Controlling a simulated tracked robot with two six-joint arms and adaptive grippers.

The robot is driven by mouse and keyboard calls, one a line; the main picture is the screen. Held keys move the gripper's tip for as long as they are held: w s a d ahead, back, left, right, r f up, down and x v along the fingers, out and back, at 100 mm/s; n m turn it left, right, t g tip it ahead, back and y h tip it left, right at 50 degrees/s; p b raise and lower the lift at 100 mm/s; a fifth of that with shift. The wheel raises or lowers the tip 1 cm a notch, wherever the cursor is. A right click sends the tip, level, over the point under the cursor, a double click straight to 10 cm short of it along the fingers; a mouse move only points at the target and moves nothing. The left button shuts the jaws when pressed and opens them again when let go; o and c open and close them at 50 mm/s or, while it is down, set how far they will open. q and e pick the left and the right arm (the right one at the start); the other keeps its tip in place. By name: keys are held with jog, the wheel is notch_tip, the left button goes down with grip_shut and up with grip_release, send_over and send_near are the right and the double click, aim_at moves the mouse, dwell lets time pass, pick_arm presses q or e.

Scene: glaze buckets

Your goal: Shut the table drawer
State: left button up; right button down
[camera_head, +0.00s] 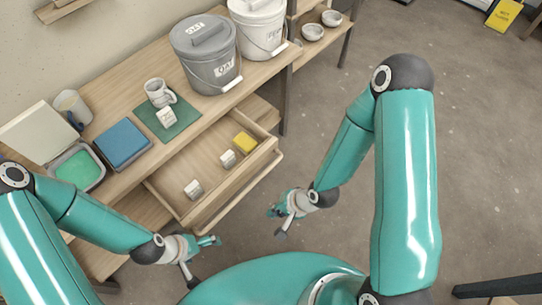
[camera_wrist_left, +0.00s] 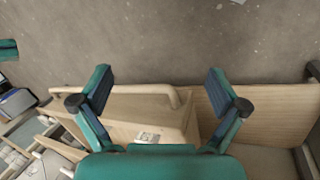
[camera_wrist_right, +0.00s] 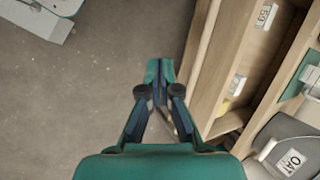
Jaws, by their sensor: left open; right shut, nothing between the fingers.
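The wooden drawer (camera_head: 213,207) is pulled out from the table (camera_head: 135,85) in the head view. A bar handle (camera_head: 243,190) runs along its front. White blocks (camera_head: 228,159) and a yellow block (camera_head: 244,143) lie inside. My left gripper (camera_head: 203,261) is open and empty, just in front of the drawer's near-left corner. In the left wrist view the drawer handle (camera_wrist_left: 130,90) shows between and below its spread fingers (camera_wrist_left: 163,83). My right gripper (camera_head: 278,222) is shut and empty, apart from the drawer front. In the right wrist view the drawer (camera_wrist_right: 228,55) lies right of its closed fingertips (camera_wrist_right: 159,70).
On the table stand a grey bucket (camera_head: 205,70), a white bucket (camera_head: 260,28), a mug (camera_head: 159,93) on a green mat (camera_head: 180,122), a blue box (camera_head: 122,143) and a tray of green glaze (camera_head: 78,168).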

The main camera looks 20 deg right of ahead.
jog(key=w+d+r+m+t+y+b, duration=0.1)
jog(key=w+m+t+y+b, duration=0.15)
jog(key=w+b, duration=0.35)
jog(key=w+d+r+m+t+y+b, duration=0.1)
jog(key=w+d+r+m+t+b, duration=0.15)
jog(key=b, duration=0.55)
jog(key=d+f+n+t+b, duration=0.1)
jog(key=d+t+b, duration=0.15)
jog(key=b, duration=0.65)
jog(key=t+h+b, duration=0.2)
jog(key=t+b, duration=0.1)
jog(key=b, duration=0.7)
send_near(266, 152)
jog(key=f, duration=0.2)
jog(key=shift+n+g+y, duration=0.25)
jog(key=shift+n, duration=0.15)
jog(key=w+a, duration=0.1)
jog(key=w+b, duration=0.1)
jog(key=w, duration=0.1)
jog(key=w+a, duration=0.1)
jog(key=w, duration=0.1)
jog(key=shift+a, duration=0.3)
jog(key=shift+w+a+r+b, duration=0.1)
jog(key=shift+w+a+b, duration=0.2)
jog(key=shift+w, duration=0.15)
